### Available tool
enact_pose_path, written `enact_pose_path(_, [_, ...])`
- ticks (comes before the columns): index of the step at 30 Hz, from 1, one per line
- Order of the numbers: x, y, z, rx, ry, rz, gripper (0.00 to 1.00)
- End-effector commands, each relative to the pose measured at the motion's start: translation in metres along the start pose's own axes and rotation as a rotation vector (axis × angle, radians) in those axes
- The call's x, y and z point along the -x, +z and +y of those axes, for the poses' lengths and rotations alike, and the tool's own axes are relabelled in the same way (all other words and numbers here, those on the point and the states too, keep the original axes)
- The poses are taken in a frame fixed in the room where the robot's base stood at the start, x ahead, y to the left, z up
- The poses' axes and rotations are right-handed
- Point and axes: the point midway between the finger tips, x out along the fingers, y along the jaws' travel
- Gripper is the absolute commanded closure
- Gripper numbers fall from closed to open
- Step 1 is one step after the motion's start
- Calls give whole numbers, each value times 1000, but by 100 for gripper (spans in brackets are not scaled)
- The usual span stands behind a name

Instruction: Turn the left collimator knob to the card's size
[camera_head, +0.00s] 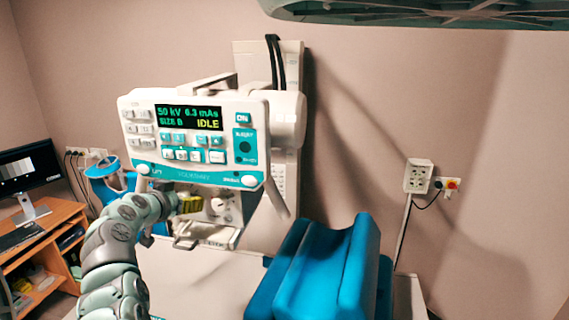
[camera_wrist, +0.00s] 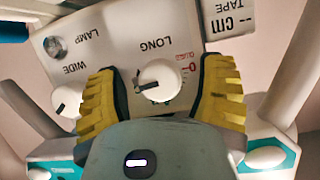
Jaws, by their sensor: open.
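The white LONG knob (camera_wrist: 160,80) sits on the collimator face (camera_wrist: 120,45), which appears upside down in the wrist view. Its dark pointer mark points to the picture's left and slightly down. My gripper (camera_wrist: 162,72) is open, with one yellow finger on each side of this knob and gaps between. The second knob, WIDE (camera_wrist: 67,101), is at the left of the wrist view. In the head view a white knob (camera_head: 217,204) shows right of my gripper (camera_head: 190,203); the LONG knob is hidden there. I cannot make out a card.
A console (camera_head: 195,140) above the collimator reads 50 kV, 6.3 mAs, SIZE B, IDLE. A blue cushion (camera_head: 320,270) stands at the right. A desk with a monitor (camera_head: 28,170) is at the left.

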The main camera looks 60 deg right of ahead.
Motion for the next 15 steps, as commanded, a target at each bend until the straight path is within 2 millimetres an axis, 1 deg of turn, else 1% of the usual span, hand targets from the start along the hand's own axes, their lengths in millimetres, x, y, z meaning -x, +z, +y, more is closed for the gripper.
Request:
enact_pose_path(4, [0, 0, 1, -1, 1, 0, 31])
enact_pose_path(5, [0, 0, 1, -1, 1, 0, 29])
enact_pose_path(15, [0, 0, 0, -1, 0, 0, 64])
